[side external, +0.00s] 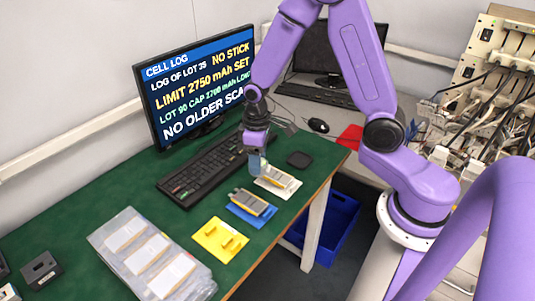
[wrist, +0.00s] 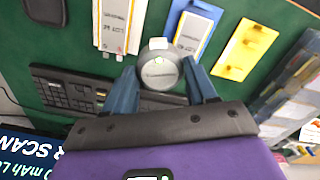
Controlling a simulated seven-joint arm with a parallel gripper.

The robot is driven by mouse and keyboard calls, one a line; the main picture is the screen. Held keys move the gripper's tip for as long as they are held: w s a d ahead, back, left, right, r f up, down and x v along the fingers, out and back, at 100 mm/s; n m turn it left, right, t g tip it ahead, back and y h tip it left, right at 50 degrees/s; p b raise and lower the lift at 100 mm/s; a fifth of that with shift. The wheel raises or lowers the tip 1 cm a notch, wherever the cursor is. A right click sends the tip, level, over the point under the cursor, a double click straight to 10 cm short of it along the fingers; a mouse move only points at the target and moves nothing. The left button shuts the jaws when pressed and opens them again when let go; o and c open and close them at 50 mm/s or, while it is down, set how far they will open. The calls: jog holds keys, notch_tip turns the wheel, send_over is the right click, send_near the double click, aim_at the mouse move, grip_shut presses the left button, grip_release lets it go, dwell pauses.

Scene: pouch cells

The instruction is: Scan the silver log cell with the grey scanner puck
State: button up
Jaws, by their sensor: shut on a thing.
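My gripper (side external: 257,163) is shut on the grey scanner puck (wrist: 158,72), which sits between its two blue fingers in the wrist view. The puck is held near the inner ends of the white and blue plates; I cannot tell its exact height. A silver cell with a pale label lies on the white plate (wrist: 115,48), and this cell (side external: 277,176) is beside my gripper in the side view. Another silver cell (side external: 249,202) lies on the blue plate (side external: 262,219). The small labels are too blurred to read surely, so I cannot tell which is the log cell.
The yellow plate (side external: 219,241) holds no cell. A clear tray (side external: 207,284) with several pale pieces lies at the front. A black keyboard (side external: 205,174) and a monitor (side external: 196,88) headed "CELL LOG" and "LOG OF LOT 35" stand behind. A dark square pad (side external: 299,159) lies to the right.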

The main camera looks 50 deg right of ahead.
jog(key=a+n, duration=0.2)
jog(key=a, duration=0.3)
send_over(249, 201)
jog(key=shift+f, duration=2.6)
notch_tip(249, 201, up, 6)
